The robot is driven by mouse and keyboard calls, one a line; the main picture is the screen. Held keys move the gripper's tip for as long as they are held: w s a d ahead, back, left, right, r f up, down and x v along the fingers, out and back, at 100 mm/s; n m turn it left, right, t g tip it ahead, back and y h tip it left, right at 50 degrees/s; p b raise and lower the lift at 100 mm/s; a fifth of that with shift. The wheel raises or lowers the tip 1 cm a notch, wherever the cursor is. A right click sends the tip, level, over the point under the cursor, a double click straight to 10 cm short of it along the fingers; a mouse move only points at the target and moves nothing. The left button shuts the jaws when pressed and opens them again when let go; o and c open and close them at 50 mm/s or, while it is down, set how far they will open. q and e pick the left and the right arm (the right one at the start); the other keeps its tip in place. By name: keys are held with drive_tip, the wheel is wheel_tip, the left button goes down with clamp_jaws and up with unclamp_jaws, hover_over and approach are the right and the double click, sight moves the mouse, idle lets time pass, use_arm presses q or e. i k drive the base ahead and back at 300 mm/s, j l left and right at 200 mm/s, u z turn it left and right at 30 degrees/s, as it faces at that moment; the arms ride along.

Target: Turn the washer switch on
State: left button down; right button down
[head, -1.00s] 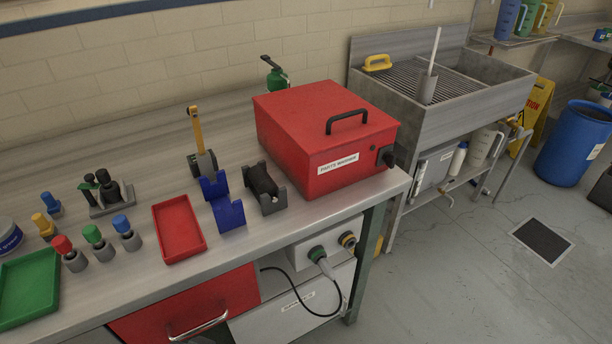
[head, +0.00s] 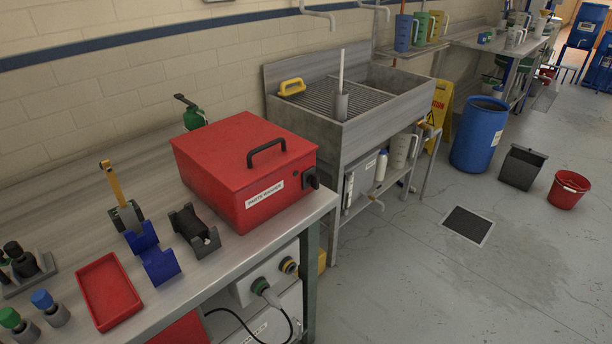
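The parts washer (head: 240,165) is a red box with a black lid handle and a white label, standing on the metal bench. Its lid is closed. The black switch knob (head: 311,178) is on the front face near the right corner, with a small dark round spot beside it. The knob's exact position is too small to tell. Neither of my grippers shows in the head view.
Blue holders (head: 152,254), a black tape dispenser (head: 195,231) and a red tray (head: 109,291) lie left of the washer on the bench (head: 75,220). A metal sink (head: 360,125) stands to the right. Floor in front of the sink is mostly clear, with a dark drain mat (head: 467,225).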

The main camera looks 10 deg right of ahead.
sight(312, 180)
drive_tip(key=i+l+u, duration=0.15)
drive_tip(key=l, duration=0.75)
drive_tip(key=i+l+u, duration=0.2)
drive_tip(key=l, duration=0.65)
drive_tip(key=l+u, duration=0.15)
drive_tip(key=l, duration=0.75)
